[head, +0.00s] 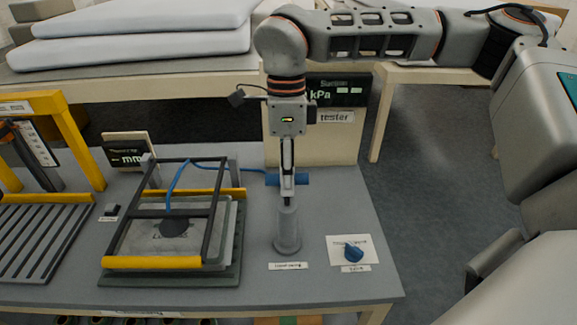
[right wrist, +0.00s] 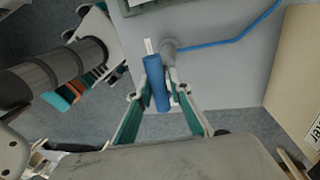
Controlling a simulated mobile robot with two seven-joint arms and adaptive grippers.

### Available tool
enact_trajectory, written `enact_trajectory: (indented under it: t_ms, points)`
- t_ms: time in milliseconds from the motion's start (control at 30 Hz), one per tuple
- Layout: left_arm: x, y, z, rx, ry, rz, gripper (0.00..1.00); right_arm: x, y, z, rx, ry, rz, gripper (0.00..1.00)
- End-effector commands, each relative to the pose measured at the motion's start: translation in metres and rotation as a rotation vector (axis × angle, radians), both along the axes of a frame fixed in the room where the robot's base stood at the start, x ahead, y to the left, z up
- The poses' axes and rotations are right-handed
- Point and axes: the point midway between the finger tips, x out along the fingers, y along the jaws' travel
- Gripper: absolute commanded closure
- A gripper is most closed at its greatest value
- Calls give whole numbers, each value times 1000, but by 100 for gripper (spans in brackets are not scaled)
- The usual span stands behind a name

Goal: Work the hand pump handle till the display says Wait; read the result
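The hand pump (head: 287,232) stands upright near the front of the grey bench, with a blue crossbar handle (head: 303,179) raised at its top. My right gripper (head: 288,183) reaches down onto the handle from above. In the right wrist view its two fingers (right wrist: 158,84) close in on both sides of the blue handle (right wrist: 155,78) and appear to grip it. The dark suction display (head: 343,90) on the tester board (head: 330,145) shows "kPa" and pale blocks. My arm partly covers it and no result is readable. My left gripper is out of view.
A blue valve knob (head: 354,253) sits on a white card right of the pump. A framed fixture (head: 150,262) with yellow bars stands left, joined by a blue hose (head: 208,169). An "mm" display (head: 126,155) and yellow gantry (head: 80,140) are farther left.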

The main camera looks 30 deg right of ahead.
Motion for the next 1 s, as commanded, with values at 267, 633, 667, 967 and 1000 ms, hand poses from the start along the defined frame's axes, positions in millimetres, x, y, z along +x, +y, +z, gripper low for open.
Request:
enact_trajectory:
  t_ms: [267, 633, 667, 967, 1000]
  points:
    - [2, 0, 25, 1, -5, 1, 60, 0, 0, 26, 0, 0, 0, 82]
    - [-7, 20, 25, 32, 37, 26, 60, 0, 0, 54, 0, 1, 0, 82]
    - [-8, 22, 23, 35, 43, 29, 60, 0, 0, 55, 0, 1, 0, 82]
    - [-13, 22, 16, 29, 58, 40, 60, 0, 0, 55, 0, 1, 0, 82]
    - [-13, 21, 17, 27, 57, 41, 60, 0, 0, 55, 0, 2, 0, 82]
